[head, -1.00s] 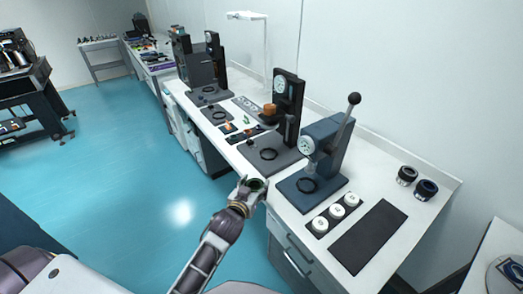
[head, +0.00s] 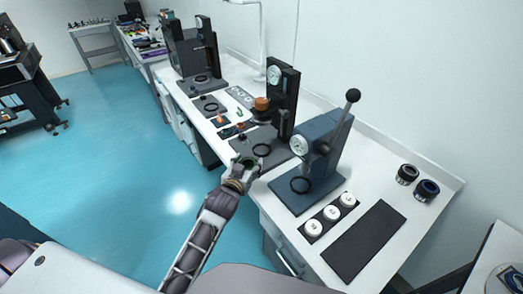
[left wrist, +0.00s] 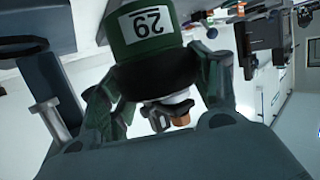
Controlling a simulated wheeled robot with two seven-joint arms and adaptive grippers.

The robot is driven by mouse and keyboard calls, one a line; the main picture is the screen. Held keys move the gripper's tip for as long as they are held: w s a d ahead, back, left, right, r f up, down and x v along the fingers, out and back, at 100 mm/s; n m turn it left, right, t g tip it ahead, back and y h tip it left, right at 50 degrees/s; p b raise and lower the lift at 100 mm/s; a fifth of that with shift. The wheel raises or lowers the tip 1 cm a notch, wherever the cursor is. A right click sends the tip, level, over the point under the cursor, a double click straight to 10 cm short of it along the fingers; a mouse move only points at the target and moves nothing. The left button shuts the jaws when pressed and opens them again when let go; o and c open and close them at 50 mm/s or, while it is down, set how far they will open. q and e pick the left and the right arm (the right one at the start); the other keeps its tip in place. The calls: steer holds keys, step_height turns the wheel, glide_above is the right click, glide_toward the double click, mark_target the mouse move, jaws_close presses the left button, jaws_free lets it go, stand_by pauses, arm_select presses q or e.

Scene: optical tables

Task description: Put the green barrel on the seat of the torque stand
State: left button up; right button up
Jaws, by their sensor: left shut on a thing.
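My left gripper (head: 246,168) is shut on the green barrel (head: 250,162), at the bench's front edge beside the black stand's base. In the left wrist view the barrel (left wrist: 142,25) has a white "29" label and a black end between the fingers. I cannot tell which is the torque stand. My right gripper is not in view.
White round parts (head: 331,212) sit in a dark tray in front of the press. A dark mat (head: 365,240) lies to their right, bare. Two dark ringed knobs (head: 408,174) stand at the back right. Another stand (head: 207,55) is farther left.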

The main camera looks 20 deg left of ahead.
arm_select(q)
steer(key=shift+w+r, duration=0.1)
steer(key=shift+w, duration=1.3)
steer(key=w+p, duration=0.2)
steer(key=w, duration=1.3)
steer(key=shift+w+a, duration=0.15)
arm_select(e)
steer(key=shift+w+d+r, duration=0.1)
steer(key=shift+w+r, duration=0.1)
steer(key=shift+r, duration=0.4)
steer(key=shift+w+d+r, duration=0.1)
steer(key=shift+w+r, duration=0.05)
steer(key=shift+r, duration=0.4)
arm_select(q)
steer(key=shift+f, duration=0.25)
steer(key=shift+f+p, duration=0.35)
steer(key=shift+f, duration=1.25)
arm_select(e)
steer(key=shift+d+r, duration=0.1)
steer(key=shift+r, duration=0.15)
arm_select(q)
steer(key=shift+f, duration=0.1)
steer(key=o, duration=1.1)
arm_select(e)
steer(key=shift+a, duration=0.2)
